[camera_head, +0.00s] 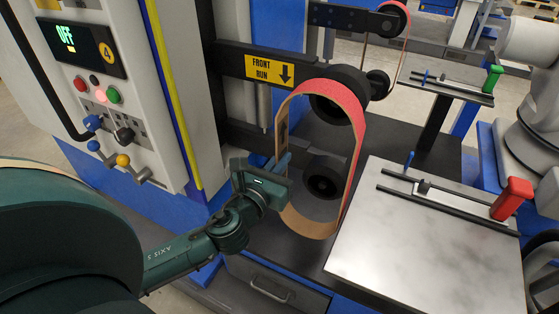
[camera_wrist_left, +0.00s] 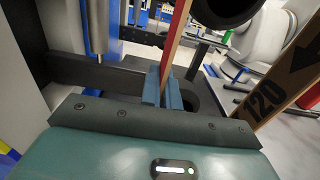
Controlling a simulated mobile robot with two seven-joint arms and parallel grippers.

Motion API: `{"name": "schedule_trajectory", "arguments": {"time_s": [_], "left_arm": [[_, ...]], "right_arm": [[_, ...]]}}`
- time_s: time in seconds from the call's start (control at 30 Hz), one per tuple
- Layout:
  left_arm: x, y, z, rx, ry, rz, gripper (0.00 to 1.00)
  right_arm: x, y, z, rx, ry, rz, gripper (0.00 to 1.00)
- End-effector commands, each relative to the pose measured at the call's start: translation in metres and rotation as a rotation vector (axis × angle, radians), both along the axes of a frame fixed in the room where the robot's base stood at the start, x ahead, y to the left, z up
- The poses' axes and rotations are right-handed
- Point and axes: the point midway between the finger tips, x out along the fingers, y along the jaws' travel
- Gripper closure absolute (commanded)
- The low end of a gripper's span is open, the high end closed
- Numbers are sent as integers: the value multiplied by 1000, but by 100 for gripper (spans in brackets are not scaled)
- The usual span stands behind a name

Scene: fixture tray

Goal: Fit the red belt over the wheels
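The red belt (camera_head: 356,128) is an upright loop, red outside and tan inside, in front of the two black wheels. The upper wheel (camera_head: 350,75) shows partly above and behind the belt's top. The lower wheel (camera_head: 321,180) shows through the loop. The belt's bottom hangs below it. My left gripper (camera_head: 282,163) is shut on the belt's left strand. In the left wrist view the strand (camera_wrist_left: 177,40) stands between the blue fingers (camera_wrist_left: 163,91), and the other strand (camera_wrist_left: 284,80) shows "120". I cannot tell whether the belt touches either wheel. My right gripper is not in view.
A control panel (camera_head: 90,60) with buttons and knobs stands at the left. A yellow "FRONT RUN" sign (camera_head: 269,71) is on the machine's dark arm. A grey work table (camera_head: 400,250) with a red-handled clamp (camera_head: 512,198) lies close right of the belt. A similar machine stands behind.

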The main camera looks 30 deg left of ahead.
Motion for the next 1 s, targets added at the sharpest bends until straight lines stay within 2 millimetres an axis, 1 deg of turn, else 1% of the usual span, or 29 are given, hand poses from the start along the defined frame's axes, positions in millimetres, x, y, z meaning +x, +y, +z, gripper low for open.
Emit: {"name": "schedule_trajectory", "arguments": {"time_s": [0.2, 0.57, 1.0], "left_arm": [[7, 0, 2, -1, -2, 0, 100], [8, 0, 1, -1, -2, 0, 100], [26, 1, 1, 0, -2, -1, 100]], "right_arm": [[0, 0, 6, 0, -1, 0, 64], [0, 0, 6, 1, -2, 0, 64], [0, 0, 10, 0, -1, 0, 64]]}}
